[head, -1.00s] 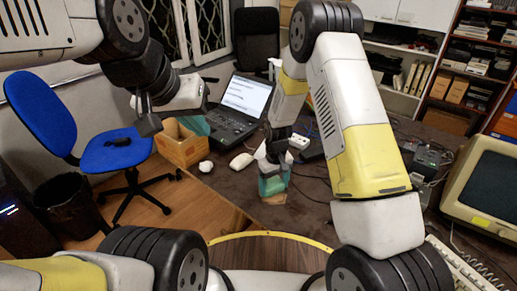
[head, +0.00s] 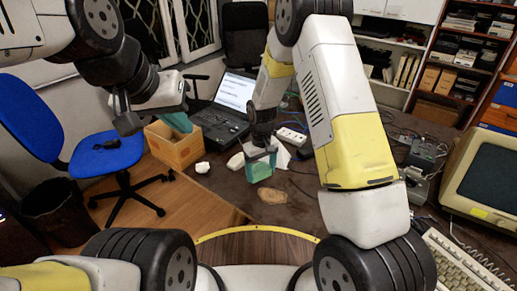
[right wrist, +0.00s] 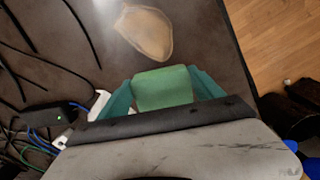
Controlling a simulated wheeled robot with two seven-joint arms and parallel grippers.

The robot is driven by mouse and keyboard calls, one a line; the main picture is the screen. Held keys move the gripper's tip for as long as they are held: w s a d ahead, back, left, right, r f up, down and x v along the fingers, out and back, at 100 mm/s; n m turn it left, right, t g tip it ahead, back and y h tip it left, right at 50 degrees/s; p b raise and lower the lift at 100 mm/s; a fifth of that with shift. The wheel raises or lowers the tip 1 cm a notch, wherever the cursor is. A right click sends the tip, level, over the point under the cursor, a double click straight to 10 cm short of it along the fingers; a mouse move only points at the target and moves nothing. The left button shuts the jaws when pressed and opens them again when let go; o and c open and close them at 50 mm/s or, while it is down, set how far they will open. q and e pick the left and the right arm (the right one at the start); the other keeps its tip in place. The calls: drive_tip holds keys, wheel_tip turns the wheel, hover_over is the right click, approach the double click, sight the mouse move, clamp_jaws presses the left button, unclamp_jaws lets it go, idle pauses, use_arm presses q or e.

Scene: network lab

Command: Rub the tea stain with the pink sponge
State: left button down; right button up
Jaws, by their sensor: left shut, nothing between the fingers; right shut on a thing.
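The tea stain (head: 272,196) is a light brown patch on the dark desk; it also shows in the right wrist view (right wrist: 146,32). My right gripper (head: 260,172) is shut on a green sponge-like block (right wrist: 165,88), held between its teal fingers. It is beyond the stain and a little to the left, apart from it in the picture. Whether the block touches the desk I cannot tell. No pink sponge is visible; the held block looks green.
A cardboard box (head: 172,150) stands at the desk's left edge. Cables run over the desk. A monitor (head: 487,180) and a keyboard (head: 460,262) are on the right.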

drive_tip(key=shift+r, duration=2.1)
